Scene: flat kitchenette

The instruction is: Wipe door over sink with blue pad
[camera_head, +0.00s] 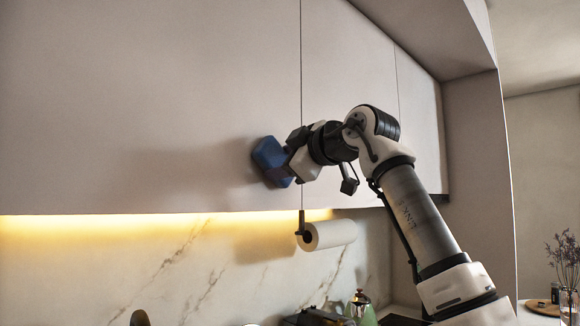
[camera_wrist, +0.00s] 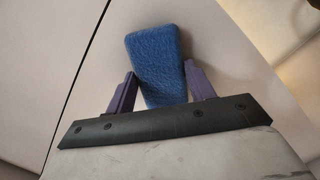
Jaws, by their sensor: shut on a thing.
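The blue pad (camera_head: 269,160) is held at the end of my arm, at the lower part of a pale upper cabinet door (camera_head: 170,110) left of a vertical seam. My gripper (camera_head: 287,162) is shut on the pad. In the wrist view the pad (camera_wrist: 158,65) stands between the two purple fingers of my gripper (camera_wrist: 160,92), tilted a little. The pad looks very close to or touching the door; I cannot tell which. The sink is not visible.
A paper towel roll (camera_head: 328,235) hangs under the cabinets, below my wrist. A marble backsplash (camera_head: 140,265) is lit by a warm strip. A green kettle (camera_head: 361,308) stands at the bottom. A vase with flowers (camera_head: 568,300) is at the far right.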

